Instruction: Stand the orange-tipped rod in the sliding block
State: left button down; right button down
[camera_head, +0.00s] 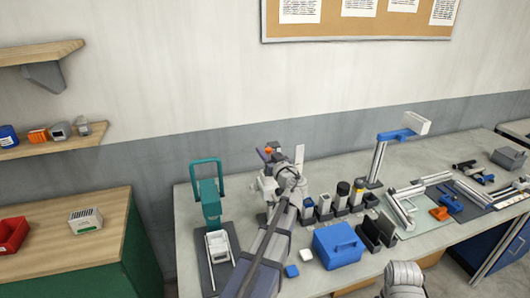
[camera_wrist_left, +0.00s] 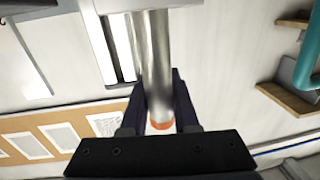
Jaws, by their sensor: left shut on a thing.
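My left gripper (camera_head: 268,184) is raised over the left part of the workbench, with its arm coming up from the bottom. It is shut on the orange-tipped rod, whose orange tip (camera_head: 267,149) shows just above the gripper. In the left wrist view the shiny metal rod (camera_wrist_left: 155,60) runs between the two dark fingers (camera_wrist_left: 160,108), with its orange end close to the palm. I cannot tell for sure which part is the sliding block. A blue piece (camera_head: 396,135) sits on an upright metal post, and an orange piece (camera_head: 440,213) lies by the rails at the right.
A teal press-like stand (camera_head: 209,190) is left of my arm. Several dark holders with small containers (camera_head: 341,200) stand right of it, with a blue box (camera_head: 338,245) in front. Metal rails (camera_head: 400,210) lie farther right. A wooden-topped cabinet (camera_head: 60,225) is at the left.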

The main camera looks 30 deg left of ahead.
pick_arm(q)
jog(key=shift+f+b, duration=0.4)
jog(key=shift+f, duration=0.05)
jog(key=c, duration=0.9)
grip_release()
jog(key=shift+c, duration=0.2)
jog(key=shift+d, duration=0.1)
jog(key=v, duration=1.1)
